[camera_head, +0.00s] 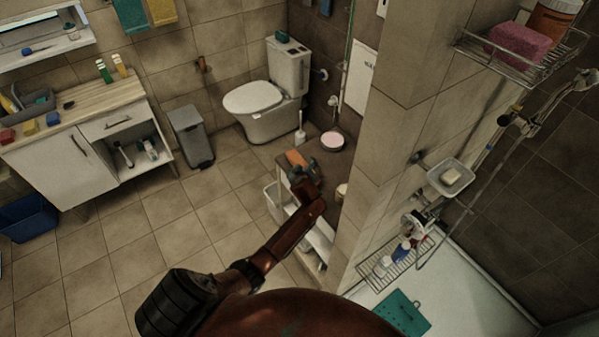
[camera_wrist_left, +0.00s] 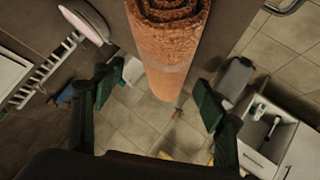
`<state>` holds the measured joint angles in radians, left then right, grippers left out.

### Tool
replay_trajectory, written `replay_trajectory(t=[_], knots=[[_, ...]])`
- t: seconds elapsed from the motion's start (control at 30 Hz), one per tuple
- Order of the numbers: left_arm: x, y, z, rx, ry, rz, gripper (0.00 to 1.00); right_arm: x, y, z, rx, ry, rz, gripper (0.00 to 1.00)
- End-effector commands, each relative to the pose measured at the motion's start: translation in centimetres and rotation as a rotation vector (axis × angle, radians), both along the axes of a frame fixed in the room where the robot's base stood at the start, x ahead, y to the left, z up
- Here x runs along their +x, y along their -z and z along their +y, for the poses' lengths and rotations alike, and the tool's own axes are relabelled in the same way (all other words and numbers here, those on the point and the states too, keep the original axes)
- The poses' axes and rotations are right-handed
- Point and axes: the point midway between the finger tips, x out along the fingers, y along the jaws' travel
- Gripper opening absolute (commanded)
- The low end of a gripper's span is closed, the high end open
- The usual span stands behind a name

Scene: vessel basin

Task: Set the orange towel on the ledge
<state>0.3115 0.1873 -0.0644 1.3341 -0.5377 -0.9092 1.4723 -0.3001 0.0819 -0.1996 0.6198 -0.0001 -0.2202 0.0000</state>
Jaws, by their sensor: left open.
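The orange towel (camera_head: 295,157) is rolled up and lies over the dark ledge (camera_head: 328,168) beside the tiled wall. In the left wrist view the towel (camera_wrist_left: 168,45) shows its spiral end at the top, and its other end shows against the floor tiles. My left gripper (camera_head: 303,170) is at the towel in the head view, partly hiding it. In the left wrist view the open gripper (camera_wrist_left: 158,97) has one green fingertip on each side of the towel's lower end, with gaps between. Whether the towel bears fully on the ledge cannot be told. My right gripper is not in view.
A round pink-topped item (camera_head: 332,142) is on the ledge's far part, and a small pale round item (camera_head: 342,190) is near its right side. A toilet (camera_head: 270,100), grey bin (camera_head: 192,137) and vanity (camera_head: 75,150) stand beyond.

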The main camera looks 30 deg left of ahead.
Motion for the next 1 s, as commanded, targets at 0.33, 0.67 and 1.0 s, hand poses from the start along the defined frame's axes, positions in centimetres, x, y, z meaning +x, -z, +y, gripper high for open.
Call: replay_trajectory(t=[0.33,0.67,1.0], knots=[[-5.1,-3.7,-3.5,-0.004,-0.001,-0.001,0.66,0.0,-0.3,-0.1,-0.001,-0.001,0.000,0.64],[-7.6,-5.7,-4.9,-0.002,-0.004,0.002,0.66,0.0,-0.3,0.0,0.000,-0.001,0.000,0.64],[-7.8,-5.8,-5.0,-0.002,-0.003,0.003,0.66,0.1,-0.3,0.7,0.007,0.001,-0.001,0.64]])
